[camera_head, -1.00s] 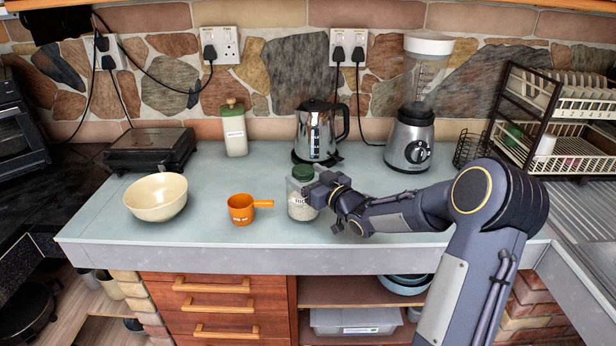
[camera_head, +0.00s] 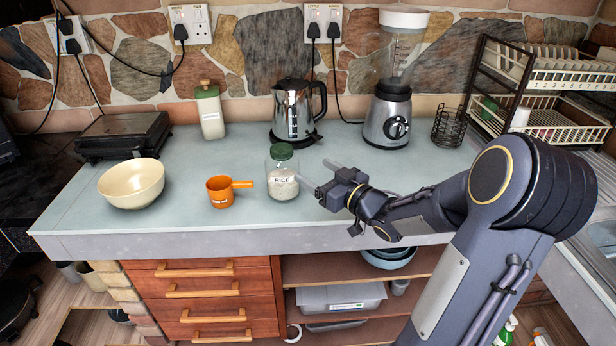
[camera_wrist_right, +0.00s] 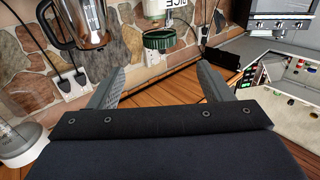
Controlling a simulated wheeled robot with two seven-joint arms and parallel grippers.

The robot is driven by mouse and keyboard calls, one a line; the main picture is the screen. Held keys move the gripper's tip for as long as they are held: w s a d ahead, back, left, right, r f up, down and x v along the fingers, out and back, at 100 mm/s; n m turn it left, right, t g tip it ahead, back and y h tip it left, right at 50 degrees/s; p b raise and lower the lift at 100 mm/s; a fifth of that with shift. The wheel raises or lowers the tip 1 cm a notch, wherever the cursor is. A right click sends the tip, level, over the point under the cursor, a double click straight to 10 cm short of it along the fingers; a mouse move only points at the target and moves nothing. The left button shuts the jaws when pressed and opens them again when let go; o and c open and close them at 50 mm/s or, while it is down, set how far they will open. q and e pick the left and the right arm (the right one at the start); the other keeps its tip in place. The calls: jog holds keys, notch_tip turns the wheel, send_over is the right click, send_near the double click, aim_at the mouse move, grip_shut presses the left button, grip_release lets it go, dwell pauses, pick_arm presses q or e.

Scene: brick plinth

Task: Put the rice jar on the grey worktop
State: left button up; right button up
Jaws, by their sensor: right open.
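The rice jar (camera_head: 283,183), clear glass with a green lid and a RICE label, stands upright on the grey worktop (camera_head: 235,151), near its front edge. My right gripper (camera_head: 319,175) is open and empty just to the right of the jar, with its fingers pointing towards it and apart from it. In the right wrist view, the jar's green lid (camera_wrist_right: 160,41) and part of its label show upside down at the top, beyond the two spread fingers (camera_wrist_right: 160,86). My left gripper is not in view.
An orange measuring cup (camera_head: 221,191) and a cream bowl (camera_head: 132,184) stand left of the jar. A kettle (camera_head: 293,112), a cream canister (camera_head: 211,115) and a blender (camera_head: 388,116) stand behind. A dish rack (camera_head: 545,95) is at the right. The worktop's middle is clear.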

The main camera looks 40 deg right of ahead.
jog(key=s+a+f+m+g, duration=0.1)
jog(key=s+a+f+g, duration=0.1)
jog(key=s+a+g, duration=0.4)
jog(key=s+a+f+m+g+y, duration=0.1)
jog(key=s+a+g, duration=0.5)
jog(key=s+a, duration=0.7)
jog(key=s+f+m, duration=0.1)
jog(key=s+f, duration=0.1)
jog(key=s, duration=0.4)
jog(key=shift+a+f+y, duration=0.15)
jog(key=shift+a+y, duration=0.05)
jog(key=shift+y, duration=0.1)
